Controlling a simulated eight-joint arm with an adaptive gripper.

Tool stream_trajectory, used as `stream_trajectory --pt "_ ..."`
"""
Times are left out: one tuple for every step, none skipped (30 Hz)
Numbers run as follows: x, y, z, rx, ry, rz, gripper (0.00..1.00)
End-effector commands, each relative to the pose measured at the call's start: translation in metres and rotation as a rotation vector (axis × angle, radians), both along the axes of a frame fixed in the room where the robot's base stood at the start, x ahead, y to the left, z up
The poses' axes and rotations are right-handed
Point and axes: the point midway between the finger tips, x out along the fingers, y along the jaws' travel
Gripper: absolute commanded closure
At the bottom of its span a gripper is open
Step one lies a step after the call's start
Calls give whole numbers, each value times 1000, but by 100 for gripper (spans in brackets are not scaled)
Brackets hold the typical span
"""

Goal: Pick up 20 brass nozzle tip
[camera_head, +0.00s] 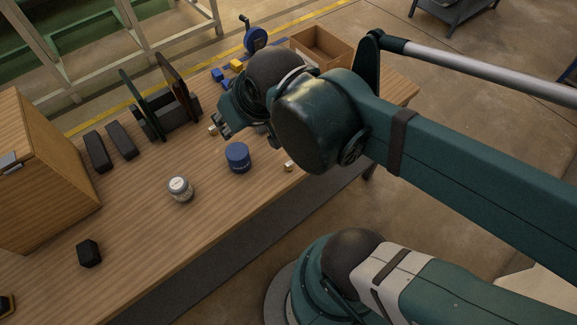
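A small brass-coloured piece (289,166) lies on the wooden table near its front edge, right of a blue round container. It looks like a brass nozzle tip, but it is too small to be sure. Another small pale piece (212,130) shows on the table beside my gripper (220,126). My gripper is low over the table, mostly hidden behind my own wrist and arm. I cannot tell whether its fingers are open or shut, or whether they touch the pale piece.
A blue container (237,157) and a white-lidded jar (180,189) stand on the table (150,235). A dark rack (178,118) stands behind, with black blocks (108,145) to its left. A wooden cabinet (40,170) is at left, an open box (321,46) at the back.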

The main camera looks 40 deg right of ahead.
Motion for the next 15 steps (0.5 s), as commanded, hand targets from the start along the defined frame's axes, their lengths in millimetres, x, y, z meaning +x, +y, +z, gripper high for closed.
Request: stream_trajectory --pt "0 0 0 0 0 0 67" --pt "0 0 0 0 0 0 67" --pt "0 0 0 0 0 0 67" --pt "0 0 0 0 0 0 67" --pt "0 0 0 0 0 0 67" --pt "0 0 0 -1 0 1 67" --pt "0 0 0 -2 1 2 67" --pt "0 -1 -1 -4 2 4 67" --pt "1 -1 -2 -9 5 9 67" --pt "1 -2 -2 -13 7 13 67" --pt "1 -3 -3 -18 10 18 67" --pt "2 -4 -5 -27 15 30 67" --pt "2 -5 -7 -35 20 37 67" --pt "3 -7 -9 -45 26 49 67" --pt "3 -9 -11 -59 35 66 67"
